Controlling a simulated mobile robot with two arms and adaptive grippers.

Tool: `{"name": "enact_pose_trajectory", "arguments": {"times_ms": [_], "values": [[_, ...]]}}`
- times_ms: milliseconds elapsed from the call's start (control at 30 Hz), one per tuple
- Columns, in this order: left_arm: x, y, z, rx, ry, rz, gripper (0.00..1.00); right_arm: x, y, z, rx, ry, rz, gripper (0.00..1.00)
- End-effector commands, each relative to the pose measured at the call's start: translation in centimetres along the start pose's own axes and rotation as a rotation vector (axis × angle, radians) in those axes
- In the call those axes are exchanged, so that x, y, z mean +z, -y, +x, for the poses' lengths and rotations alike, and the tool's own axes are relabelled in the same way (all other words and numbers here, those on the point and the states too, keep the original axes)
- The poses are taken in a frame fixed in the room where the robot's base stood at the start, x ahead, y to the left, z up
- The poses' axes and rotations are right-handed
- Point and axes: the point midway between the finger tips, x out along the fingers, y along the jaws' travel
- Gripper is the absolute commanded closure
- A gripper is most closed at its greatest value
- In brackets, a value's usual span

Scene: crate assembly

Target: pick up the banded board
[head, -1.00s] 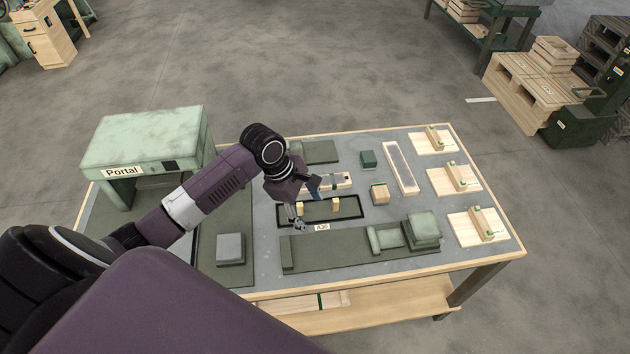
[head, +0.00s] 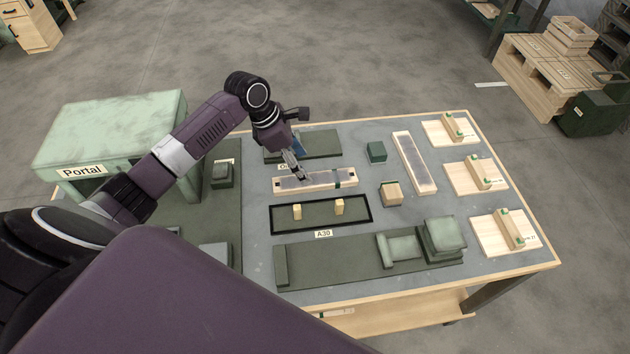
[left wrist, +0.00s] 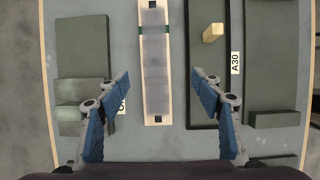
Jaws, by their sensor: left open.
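The banded board (head: 315,181) is a long pale wooden board with a grey top and a dark green band near its right end. It lies flat on the grey table, behind a black-framed tray. My left gripper (head: 301,176) is above the board, left of the band, pointing down. In the left wrist view the open fingers (left wrist: 160,77) stand on either side of the board (left wrist: 156,75), with nothing between them touching it that I can see. The band shows farther up that view. My right gripper is not in view.
The black-framed tray (head: 276,228) marked A30 holds two small wooden blocks. A second grey-topped board (head: 428,187) lies to the right, near a small wooden block (head: 391,194) and a green block (head: 376,152). A green portal (head: 110,125) stands at the left.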

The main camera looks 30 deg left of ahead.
Motion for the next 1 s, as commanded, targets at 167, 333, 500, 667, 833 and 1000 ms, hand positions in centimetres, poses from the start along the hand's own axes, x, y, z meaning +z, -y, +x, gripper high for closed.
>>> {"name": "enact_pose_trajectory", "arguments": {"times_ms": [167,333,500,667,833,1000], "values": [[-0.3,0.0,1.4,-0.001,-0.001,-0.001,0.40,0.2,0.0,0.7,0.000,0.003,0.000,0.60],[-0.2,0.0,3.2,-0.002,0.000,-0.002,0.40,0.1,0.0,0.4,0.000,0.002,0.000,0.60],[-0.1,-0.3,5.5,-0.001,-0.001,-0.002,0.40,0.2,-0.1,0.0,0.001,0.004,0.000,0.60],[-0.1,-0.3,7.7,-0.001,-0.001,0.000,0.40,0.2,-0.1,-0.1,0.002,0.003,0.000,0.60],[-0.1,-0.4,8.4,0.002,0.000,0.000,0.40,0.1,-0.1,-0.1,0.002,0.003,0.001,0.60],[-0.1,-0.4,8.4,0.001,0.000,0.001,0.42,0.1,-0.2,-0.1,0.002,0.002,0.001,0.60]]}}
